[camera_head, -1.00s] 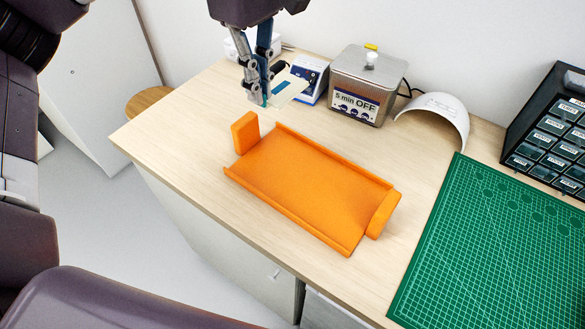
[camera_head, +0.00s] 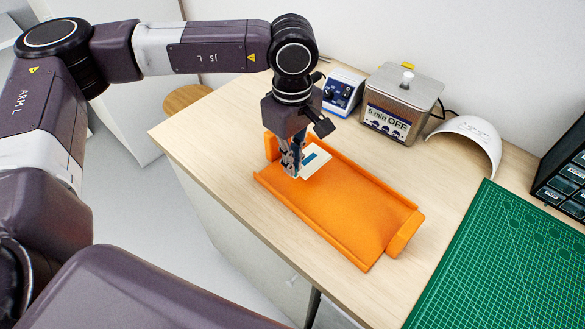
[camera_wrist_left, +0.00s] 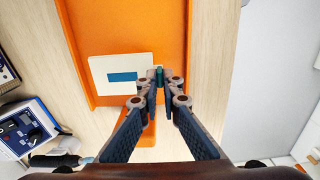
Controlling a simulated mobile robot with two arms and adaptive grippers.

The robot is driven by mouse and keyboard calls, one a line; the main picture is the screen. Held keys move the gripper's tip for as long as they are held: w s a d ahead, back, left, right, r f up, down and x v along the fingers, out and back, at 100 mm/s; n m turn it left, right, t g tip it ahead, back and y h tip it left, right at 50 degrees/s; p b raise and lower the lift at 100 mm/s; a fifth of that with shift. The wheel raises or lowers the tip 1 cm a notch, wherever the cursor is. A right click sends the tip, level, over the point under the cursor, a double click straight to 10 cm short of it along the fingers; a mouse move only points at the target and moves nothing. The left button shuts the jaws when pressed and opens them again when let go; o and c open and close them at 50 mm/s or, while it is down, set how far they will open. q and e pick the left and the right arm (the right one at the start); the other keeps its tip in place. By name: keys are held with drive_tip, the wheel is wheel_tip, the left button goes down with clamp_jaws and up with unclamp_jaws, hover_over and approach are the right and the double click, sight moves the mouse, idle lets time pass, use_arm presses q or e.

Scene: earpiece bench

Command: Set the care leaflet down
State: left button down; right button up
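The care leaflet (camera_head: 318,157) is a small pale card with a blue block printed on it. It lies over the left end of the orange tray (camera_head: 345,210), and it also shows in the left wrist view (camera_wrist_left: 105,72). My left gripper (camera_head: 293,173) points down over that end of the tray. Its fingers (camera_wrist_left: 160,76) are close together at one edge of the leaflet, and it looks shut on that edge. I cannot tell whether the leaflet touches the tray floor. My right gripper is not in view.
A blue-and-white device (camera_head: 341,92), a steel bath marked "5 min OFF" (camera_head: 401,100) and a white curved shell (camera_head: 470,137) stand behind the tray. A green cutting mat (camera_head: 500,255) and dark drawers (camera_head: 567,180) are at right. The tray's right part is empty.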

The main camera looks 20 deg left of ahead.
sight(295, 177)
use_arm(q)
wheel_tip(295, 177, down, 3)
drive_tip(key=shift+f, duration=0.2)
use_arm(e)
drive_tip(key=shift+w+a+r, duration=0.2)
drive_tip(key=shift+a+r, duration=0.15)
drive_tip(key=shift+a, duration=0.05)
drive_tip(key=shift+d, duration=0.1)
use_arm(q)
drive_tip(key=shift+f, duration=0.1)
drive_tip(key=c, duration=2.6)
unclamp_jaws()
drive_tip(key=o, duration=0.5)
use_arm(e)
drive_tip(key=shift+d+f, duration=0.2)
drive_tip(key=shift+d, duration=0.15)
